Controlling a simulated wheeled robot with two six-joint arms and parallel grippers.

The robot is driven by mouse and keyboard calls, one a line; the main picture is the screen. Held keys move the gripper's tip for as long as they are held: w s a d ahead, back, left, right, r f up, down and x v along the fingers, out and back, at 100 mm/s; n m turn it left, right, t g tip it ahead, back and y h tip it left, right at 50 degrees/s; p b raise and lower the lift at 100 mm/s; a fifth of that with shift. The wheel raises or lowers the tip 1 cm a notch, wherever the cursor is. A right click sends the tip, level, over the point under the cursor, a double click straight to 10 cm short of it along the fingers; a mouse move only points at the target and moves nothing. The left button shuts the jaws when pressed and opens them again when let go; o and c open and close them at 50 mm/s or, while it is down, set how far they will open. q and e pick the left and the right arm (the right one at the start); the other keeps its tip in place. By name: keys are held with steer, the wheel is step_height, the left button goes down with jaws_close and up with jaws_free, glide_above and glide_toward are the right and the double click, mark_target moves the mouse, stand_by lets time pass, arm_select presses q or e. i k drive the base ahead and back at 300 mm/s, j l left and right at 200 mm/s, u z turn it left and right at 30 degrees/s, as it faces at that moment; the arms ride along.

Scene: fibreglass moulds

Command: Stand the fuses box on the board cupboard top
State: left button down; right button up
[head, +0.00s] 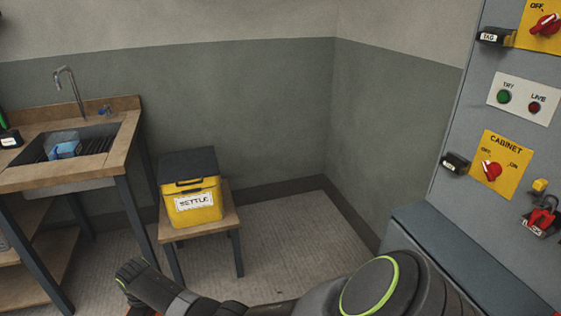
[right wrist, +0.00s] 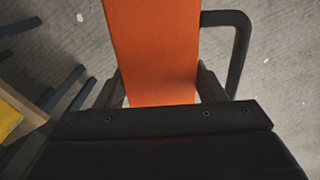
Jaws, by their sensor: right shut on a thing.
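My right gripper (right wrist: 163,88) is shut on an orange box (right wrist: 152,45) with a black handle bar at its side, which I take for the fuses box; no lettering on it shows. It is in the air above the floor in the right wrist view. In the head view my right arm reaches across the bottom to the left, and only a sliver of orange shows at the lower edge. The board cupboard appears to be the low blue-grey unit under the switch panel; its top (head: 433,231) looks clear where it shows, partly hidden by my arm. My left gripper is out of view.
A yellow box labelled SETTLE (head: 193,207) with a black lid stands on a small wooden stool (head: 228,216). A sink bench (head: 125,130) is at left. The grey switch panel (head: 470,110) carries red knobs, tags and a red lock. Open floor (head: 290,240) lies between.

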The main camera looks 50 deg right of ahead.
mark_target(450, 251)
steer(key=u, duration=1.15)
steer(key=l+u, duration=0.15)
steer(key=u, duration=0.25)
steer(key=l+u, duration=0.2)
steer(key=u, duration=0.25)
steer(key=l+u, duration=0.15)
steer(key=u, duration=0.25)
steer(key=l+u, duration=0.15)
steer(key=u, duration=0.25)
steer(key=k+l+u, duration=0.2)
steer(key=u, duration=0.25)
steer(key=k+l+u, duration=0.25)
steer(key=u, duration=0.2)
steer(key=k+l+u, duration=0.2)
steer(key=u, duration=0.25)
steer(key=k+u, duration=0.65)
steer(key=u, duration=0.25)
steer(key=k+j+u, duration=0.2)
steer(key=u, duration=0.25)
steer(key=k+j+u, duration=0.25)
steer(key=u, duration=0.2)
